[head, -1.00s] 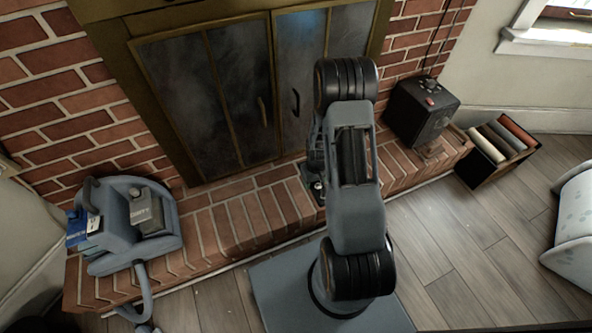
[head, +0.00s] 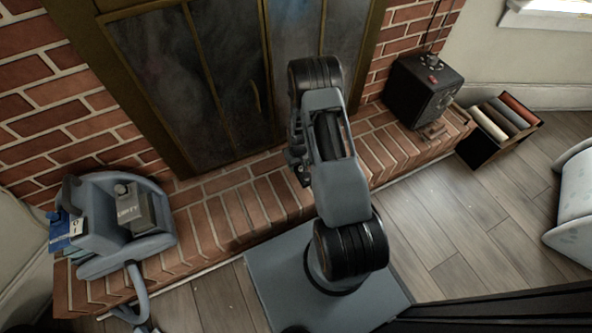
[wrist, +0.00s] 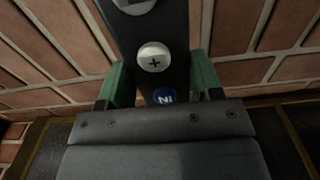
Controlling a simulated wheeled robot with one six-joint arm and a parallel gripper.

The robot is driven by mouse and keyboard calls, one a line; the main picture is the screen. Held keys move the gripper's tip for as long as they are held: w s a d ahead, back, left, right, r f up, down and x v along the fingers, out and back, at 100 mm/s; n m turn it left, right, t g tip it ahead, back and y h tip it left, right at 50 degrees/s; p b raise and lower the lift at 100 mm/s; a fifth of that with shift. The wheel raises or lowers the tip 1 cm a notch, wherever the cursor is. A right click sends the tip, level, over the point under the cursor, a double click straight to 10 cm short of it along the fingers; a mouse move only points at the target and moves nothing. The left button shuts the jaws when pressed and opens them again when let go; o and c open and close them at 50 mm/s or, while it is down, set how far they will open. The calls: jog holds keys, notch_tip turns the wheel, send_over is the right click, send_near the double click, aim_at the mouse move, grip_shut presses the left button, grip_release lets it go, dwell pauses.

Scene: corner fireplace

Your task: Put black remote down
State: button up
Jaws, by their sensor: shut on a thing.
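The black remote (wrist: 175,38) shows in the wrist view, with pale round buttons, one marked with a plus, and a blue button near my gripper. My gripper (wrist: 160,78) is shut on it, with a green pad against each side. Bricks show beyond the remote; I cannot tell whether it touches them. In the head view my arm hides most of the gripper, and only a dark part (head: 298,163) shows left of the arm, over the brick hearth (head: 235,205). The remote is not clearly visible there.
A blue-grey vacuum cleaner (head: 93,262) stands on the hearth's left end. A black box-like device (head: 422,92) stands on its right end, beside a dark crate of rolls (head: 478,148). Fireplace doors (head: 225,75) rise behind. The hearth's middle looks clear.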

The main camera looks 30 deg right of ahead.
aim_at(296, 168)
jog(key=shift+w+a+f, duration=0.15)
jog(key=shift+w+f, duration=0.25)
jog(key=shift+f, duration=0.2)
jog(key=shift+w+f+b, duration=0.15)
jog(key=shift+f+b, duration=0.95)
jog(key=shift+f, duration=0.45)
jog(key=shift+f, duration=0.2)
jog(key=o, duration=1)
jog(key=shift+r, duration=0.1)
notch_tip(296, 168, up, 12)
jog(key=p, duration=0.4)
jog(key=shift+r+p, duration=0.15)
jog(key=shift+p, duration=0.25)
